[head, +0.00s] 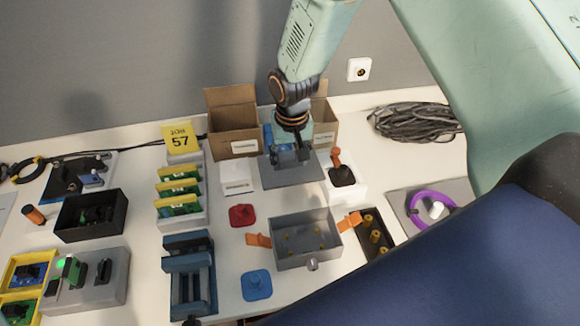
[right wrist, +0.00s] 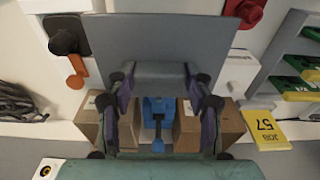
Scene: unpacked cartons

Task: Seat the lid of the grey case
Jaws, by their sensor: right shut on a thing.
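The grey case (head: 308,262) stands open on the white table in the head view. Small yellow parts show inside it. An orange latch (head: 258,240) hangs out on its left side and another orange latch (head: 350,221) on its right. My right gripper (head: 290,157) is shut on the grey lid (head: 292,175), behind the case and apart from it. In the right wrist view the flat lid (right wrist: 160,38) extends beyond the fingers of the right gripper (right wrist: 160,82). My left gripper is not in view.
Two open cartons (head: 233,122) stand behind the lid. A black tray with yellow pieces (head: 372,236) is close to the case's right. A red piece (head: 242,215) and a blue piece (head: 257,285) lie to its left.

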